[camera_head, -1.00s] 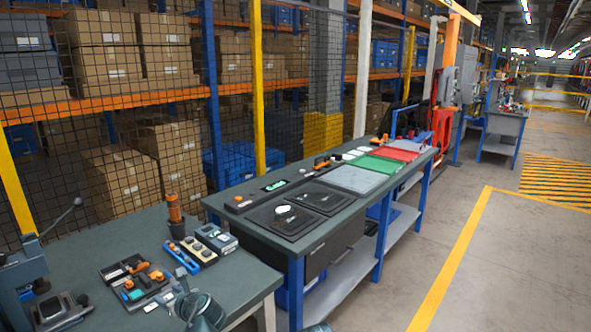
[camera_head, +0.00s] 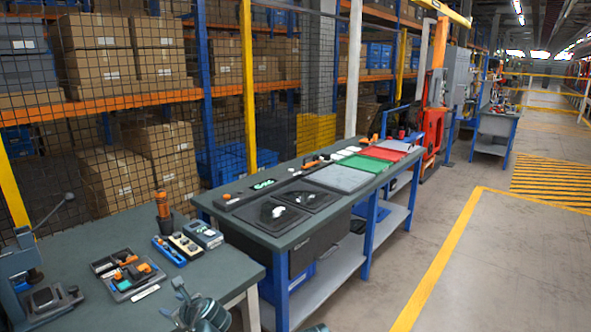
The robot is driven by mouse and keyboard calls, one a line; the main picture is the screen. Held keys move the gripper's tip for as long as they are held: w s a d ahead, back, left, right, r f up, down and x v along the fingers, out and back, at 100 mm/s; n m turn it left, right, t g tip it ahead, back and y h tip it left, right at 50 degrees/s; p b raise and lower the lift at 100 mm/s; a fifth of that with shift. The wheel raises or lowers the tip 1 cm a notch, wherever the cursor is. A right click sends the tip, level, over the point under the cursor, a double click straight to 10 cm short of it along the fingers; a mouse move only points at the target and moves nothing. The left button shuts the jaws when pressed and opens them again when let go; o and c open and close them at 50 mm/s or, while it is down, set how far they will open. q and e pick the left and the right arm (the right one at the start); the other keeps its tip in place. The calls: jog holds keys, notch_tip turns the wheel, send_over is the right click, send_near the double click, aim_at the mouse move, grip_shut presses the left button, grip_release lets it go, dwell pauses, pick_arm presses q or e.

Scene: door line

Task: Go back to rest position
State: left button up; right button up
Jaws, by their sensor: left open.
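My left gripper (camera_head: 176,300) shows at the bottom of the head view, at the near edge of the left workbench (camera_head: 90,240). Its jaws are open and I see nothing between them. It is to the right of a black parts tray (camera_head: 130,277) with orange and teal pieces, and apart from it. A small piece of grey at the bottom edge may be part of my right arm; no right gripper can be made out.
The left bench carries a grey press (camera_head: 30,280), an orange-topped post (camera_head: 162,208) and small boxes (camera_head: 203,235). A second bench (camera_head: 260,235) holds black trays and green and red mats. Mesh-fenced shelving stands behind. The floor (camera_head: 500,270) to the right is open.

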pick_arm(q)
jog(key=s+d+f+n+g+h+p, duration=0.2)
jog(key=s+d+f+n+g+h, duration=0.1)
jog(key=s+d+n, duration=0.6)
jog(key=s+d+f+n+g+h+p, duration=0.2)
jog(key=s+d+f+n+g+h, duration=0.2)
jog(key=s+d+n, duration=0.6)
jog(key=d+n+g+h, duration=0.1)
jog(key=d, duration=0.6)
jog(key=shift+s+d+p, duration=0.15)
jog(key=shift+d+p, duration=0.2)
jog(key=shift+o, duration=0.3)
